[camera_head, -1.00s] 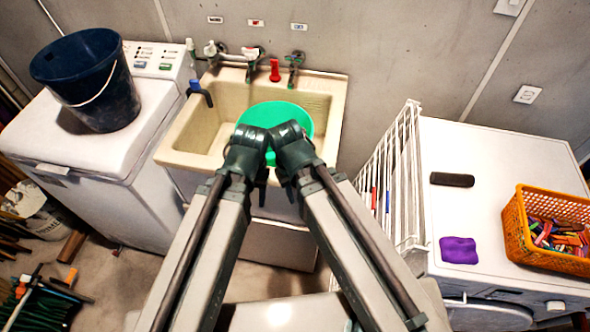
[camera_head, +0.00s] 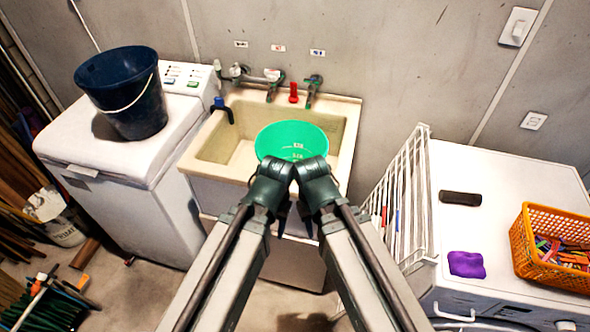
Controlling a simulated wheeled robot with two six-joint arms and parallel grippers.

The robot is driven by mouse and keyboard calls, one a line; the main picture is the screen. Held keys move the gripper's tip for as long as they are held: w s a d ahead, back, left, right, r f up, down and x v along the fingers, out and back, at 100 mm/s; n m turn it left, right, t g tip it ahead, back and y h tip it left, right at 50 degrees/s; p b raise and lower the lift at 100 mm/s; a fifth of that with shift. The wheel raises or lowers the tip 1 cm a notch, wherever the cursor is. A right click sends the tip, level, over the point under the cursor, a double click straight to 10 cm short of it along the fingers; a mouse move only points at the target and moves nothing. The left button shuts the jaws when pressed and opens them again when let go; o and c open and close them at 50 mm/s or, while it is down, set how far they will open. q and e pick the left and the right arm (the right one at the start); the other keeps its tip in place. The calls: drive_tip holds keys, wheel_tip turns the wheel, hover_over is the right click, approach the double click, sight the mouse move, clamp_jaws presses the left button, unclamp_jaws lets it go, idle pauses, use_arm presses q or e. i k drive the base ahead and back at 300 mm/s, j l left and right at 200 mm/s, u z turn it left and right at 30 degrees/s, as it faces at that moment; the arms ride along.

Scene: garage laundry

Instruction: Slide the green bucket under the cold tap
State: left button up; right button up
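The green bucket (camera_head: 292,137) is in the right half of the beige sink (camera_head: 215,150), open side up, with pale markings inside. My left gripper (camera_head: 281,222) and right gripper (camera_head: 307,226) are close together at the sink's front side. My wrists overlap the bucket's near lower edge; contact is unclear. The fingers are mostly hidden behind the wrists, so their opening does not show. Several taps are on the wall behind the sink. The right tap (camera_head: 313,88) is below a label with a blue mark (camera_head: 318,52). A red handle (camera_head: 293,93) is left of it.
A dark blue bucket (camera_head: 125,92) stands on the white washer (camera_head: 85,150) at left. A white wire rack (camera_head: 402,200) stands right of the sink. The white machine beyond holds an orange basket (camera_head: 545,278), a purple cloth (camera_head: 466,264) and a dark brush-like item (camera_head: 460,198).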

sight(291, 140)
drive_tip(key=k, duration=0.65)
drive_tip(key=i+j, duration=0.55)
drive_tip(key=i+j+z, duration=0.15)
drive_tip(key=i+j, duration=0.4)
drive_tip(key=j, duration=0.15)
drive_tip(key=z, duration=1.4)
